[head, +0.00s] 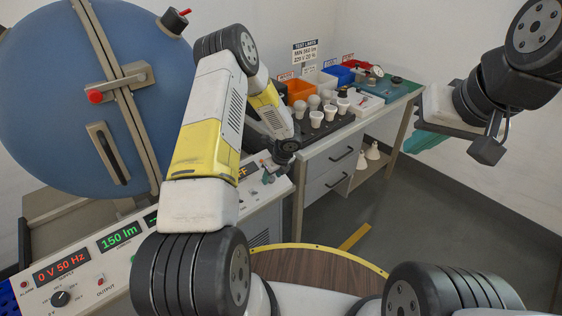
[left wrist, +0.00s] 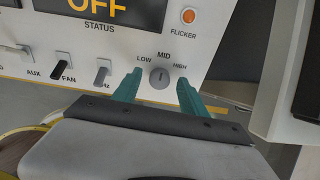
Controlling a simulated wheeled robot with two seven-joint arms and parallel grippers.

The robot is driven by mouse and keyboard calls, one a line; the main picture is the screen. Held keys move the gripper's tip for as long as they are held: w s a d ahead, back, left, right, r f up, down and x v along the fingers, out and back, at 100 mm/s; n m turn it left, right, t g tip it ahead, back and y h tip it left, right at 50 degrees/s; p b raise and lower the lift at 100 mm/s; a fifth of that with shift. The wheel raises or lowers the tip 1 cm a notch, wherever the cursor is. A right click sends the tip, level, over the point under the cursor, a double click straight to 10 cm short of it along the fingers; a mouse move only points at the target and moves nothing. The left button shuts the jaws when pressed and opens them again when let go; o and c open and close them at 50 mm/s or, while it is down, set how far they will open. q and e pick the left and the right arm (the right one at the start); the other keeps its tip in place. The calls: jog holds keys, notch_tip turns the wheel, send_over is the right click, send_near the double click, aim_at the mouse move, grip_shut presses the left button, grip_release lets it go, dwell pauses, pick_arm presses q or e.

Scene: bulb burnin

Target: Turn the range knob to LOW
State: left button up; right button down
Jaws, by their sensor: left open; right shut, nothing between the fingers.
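In the left wrist view the range knob (left wrist: 160,77) is a small round grey knob on the white panel, with LOW at its upper left, MID above and HIGH at its upper right. Its mark appears to point up toward MID. My left gripper (left wrist: 159,80) is open, with one teal finger on each side of the knob; I cannot tell whether either touches it. In the head view my left gripper (head: 268,176) is at the right end of the console, and the knob cannot be made out. My right gripper (head: 427,143) is shut and empty, away at the right.
An orange OFF status display (left wrist: 100,8), flicker lamp (left wrist: 188,16) and fan switch (left wrist: 63,66) are close to the knob. A large blue sphere (head: 70,100) stands behind the console. A bench with bulbs on a dark tray (head: 291,129) stands beyond. Floor at right is clear.

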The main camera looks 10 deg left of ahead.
pick_arm(q)
jog(key=shift+w+a+f, duration=0.1)
jog(key=shift+f, duration=0.15)
grip_shut()
jog(key=shift+n, duration=0.3)
jog(key=n, duration=0.9)
jog(key=shift+t, duration=0.4)
jog(key=shift+n, duration=0.3)
